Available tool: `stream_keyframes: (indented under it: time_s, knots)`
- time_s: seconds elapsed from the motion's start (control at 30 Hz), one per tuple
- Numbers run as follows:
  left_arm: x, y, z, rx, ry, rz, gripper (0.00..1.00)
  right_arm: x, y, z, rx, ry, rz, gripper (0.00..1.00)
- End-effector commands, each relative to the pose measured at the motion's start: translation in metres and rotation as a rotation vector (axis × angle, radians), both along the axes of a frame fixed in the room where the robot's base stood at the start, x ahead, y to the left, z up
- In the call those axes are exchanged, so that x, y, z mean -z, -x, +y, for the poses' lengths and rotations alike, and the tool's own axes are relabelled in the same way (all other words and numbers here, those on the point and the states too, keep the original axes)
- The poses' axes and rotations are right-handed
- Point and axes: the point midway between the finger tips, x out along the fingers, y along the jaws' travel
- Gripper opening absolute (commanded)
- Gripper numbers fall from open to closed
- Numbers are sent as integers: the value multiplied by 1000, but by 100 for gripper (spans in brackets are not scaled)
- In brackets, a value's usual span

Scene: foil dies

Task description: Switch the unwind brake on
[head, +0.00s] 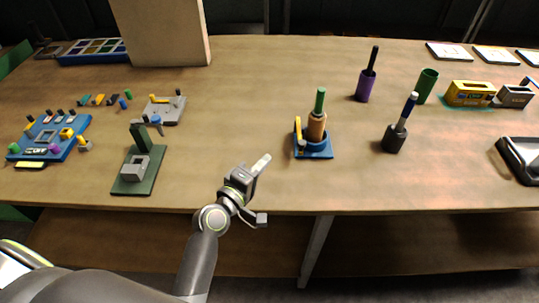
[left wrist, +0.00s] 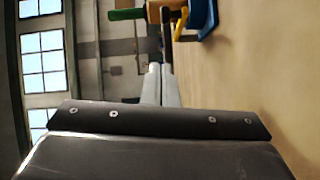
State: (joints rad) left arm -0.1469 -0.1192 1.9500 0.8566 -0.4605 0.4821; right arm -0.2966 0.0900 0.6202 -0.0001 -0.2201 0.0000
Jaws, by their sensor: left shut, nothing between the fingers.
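A small blue stand (head: 318,154) sits near the table's front edge in the head view. It carries an orange-brown roll (head: 316,127) with a green upright handle (head: 320,99) and a yellow lever (head: 300,137) on its left side. No label shows which part is the brake; the yellow lever looks like it. My left gripper (head: 264,162) is shut and empty, left of and apart from the stand. In the left wrist view its fingers (left wrist: 161,84) point toward the yellow lever (left wrist: 181,23), with the blue stand (left wrist: 204,17) beside it. My right gripper is not in view.
A green-based device (head: 139,181) stands left of my gripper. Right of the stand are a black holder (head: 394,139) and a purple holder (head: 365,87). A blue board (head: 72,130) with coloured parts lies far left. The table between gripper and stand is clear.

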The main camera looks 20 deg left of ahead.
Motion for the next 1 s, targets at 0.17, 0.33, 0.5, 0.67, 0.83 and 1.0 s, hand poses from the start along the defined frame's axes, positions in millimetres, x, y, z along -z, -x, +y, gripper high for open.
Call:
stream_keyframes:
  time_s: [0.17, 0.33, 0.5, 0.67, 0.83, 1.0]
  knots:
    - [0, 18, 2, 0, 1, -1, 0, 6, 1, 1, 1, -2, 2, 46]
    - [-1, 22, 2, 0, 0, -1, 0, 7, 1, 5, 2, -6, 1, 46]
    - [-1, 22, 2, 0, 0, -1, 0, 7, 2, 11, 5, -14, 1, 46]
    - [-1, 22, 2, 0, 0, -1, 0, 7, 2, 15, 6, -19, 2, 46]
    - [-1, 22, 2, 3, -7, 2, 0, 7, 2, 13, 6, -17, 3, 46]
    - [16, 42, 5, 61, -182, 57, 0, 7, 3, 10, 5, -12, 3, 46]
